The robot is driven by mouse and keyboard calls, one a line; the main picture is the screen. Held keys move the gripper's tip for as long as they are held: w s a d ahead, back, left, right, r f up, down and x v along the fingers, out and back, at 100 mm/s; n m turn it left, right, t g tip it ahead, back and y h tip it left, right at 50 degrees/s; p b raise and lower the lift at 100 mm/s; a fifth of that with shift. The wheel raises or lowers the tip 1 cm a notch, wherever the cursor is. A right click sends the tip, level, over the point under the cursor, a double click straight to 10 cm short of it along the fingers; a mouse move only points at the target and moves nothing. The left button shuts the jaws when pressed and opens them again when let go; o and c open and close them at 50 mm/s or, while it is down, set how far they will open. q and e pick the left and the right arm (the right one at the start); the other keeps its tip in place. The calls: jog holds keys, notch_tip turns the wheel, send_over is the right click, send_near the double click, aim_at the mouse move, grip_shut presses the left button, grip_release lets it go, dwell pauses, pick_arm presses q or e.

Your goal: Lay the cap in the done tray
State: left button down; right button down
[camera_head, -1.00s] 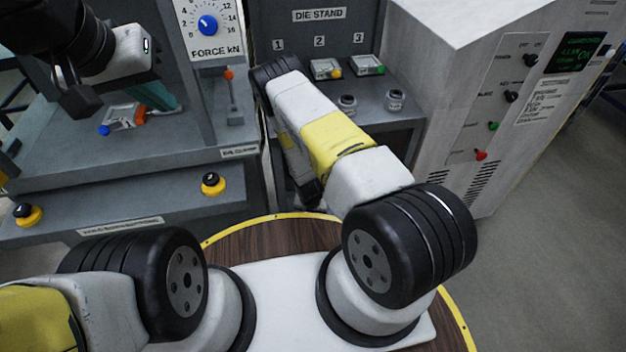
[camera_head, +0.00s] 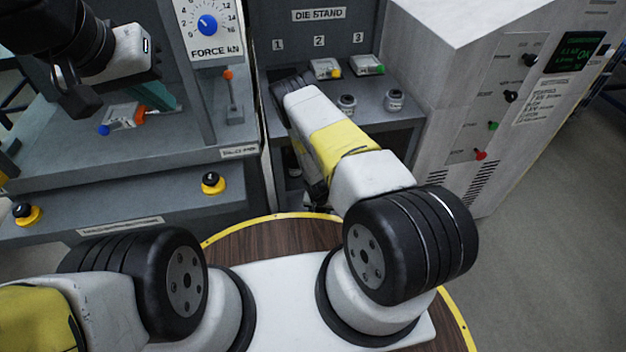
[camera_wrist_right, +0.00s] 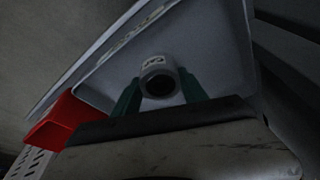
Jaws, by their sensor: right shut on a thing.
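In the right wrist view, a small grey round piece (camera_wrist_right: 158,72), which I take for the cap, has a white label and a dark round opening. The two teal fingers of my right gripper (camera_wrist_right: 158,92) are shut on it from both sides. A pale tray (camera_wrist_right: 215,35) with a raised rim shows behind it; I cannot tell whether the piece touches the tray, and the rim label is unreadable. In the head view the right gripper is hidden beyond its arm. My left gripper (camera_head: 158,94) is at the upper left, its fingers mostly covered.
A red bin (camera_wrist_right: 62,118) stands beside the tray in the right wrist view. The die stand (camera_head: 390,128) holds two small grey cylinders (camera_head: 347,104). A grey cabinet (camera_head: 470,90) stands to its right. A part with orange and blue ends (camera_head: 122,117) lies on the left bench.

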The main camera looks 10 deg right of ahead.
jog(key=c, duration=0.6)
grip_release()
jog(key=v, duration=1.2)
jog(key=shift+r, duration=0.15)
